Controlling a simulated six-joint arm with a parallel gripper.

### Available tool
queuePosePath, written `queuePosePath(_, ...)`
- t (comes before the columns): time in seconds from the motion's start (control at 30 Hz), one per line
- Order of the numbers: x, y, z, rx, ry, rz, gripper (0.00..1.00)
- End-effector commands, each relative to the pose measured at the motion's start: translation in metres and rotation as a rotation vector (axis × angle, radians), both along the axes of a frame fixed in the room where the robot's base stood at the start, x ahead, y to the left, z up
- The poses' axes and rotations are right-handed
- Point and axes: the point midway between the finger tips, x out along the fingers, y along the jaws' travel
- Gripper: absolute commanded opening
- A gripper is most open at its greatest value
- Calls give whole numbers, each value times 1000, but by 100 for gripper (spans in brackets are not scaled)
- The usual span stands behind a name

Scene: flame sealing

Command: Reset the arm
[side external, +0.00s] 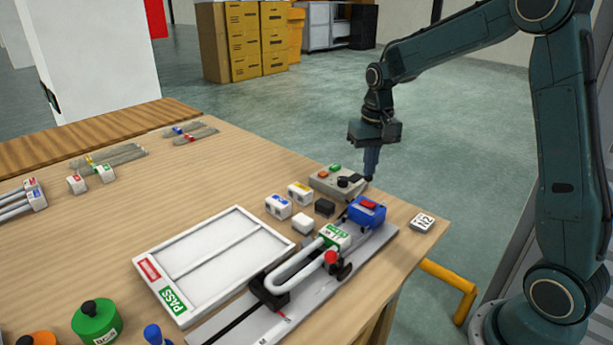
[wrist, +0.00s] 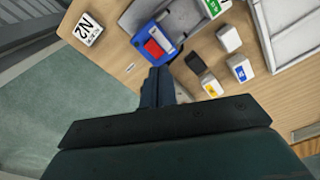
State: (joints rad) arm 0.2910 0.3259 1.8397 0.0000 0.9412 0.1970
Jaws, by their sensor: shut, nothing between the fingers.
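My gripper (side external: 368,178) is shut and empty. In the side view it points down at the table's far right edge, close beside the grey control box (side external: 333,183) with its orange and green buttons and black knob. I cannot tell whether the fingertips touch the box or its knob. In the wrist view my closed fingers (wrist: 158,78) point toward the blue block with a red top (wrist: 155,42). The box is mostly hidden behind my gripper there.
The blue block (side external: 366,211) sits on a grey rail fixture with a white U-shaped tube (side external: 300,262). Small white and black blocks (side external: 325,207) stand nearby. A white PASS tray (side external: 215,250) lies left. An N2 tile (side external: 422,223) lies near the right edge. Open floor lies beyond the table.

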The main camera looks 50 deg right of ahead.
Motion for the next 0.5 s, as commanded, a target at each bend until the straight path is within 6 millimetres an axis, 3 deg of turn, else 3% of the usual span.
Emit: queuePosePath(0.5, -70, 57, 75, -45, -152, 166, 0)
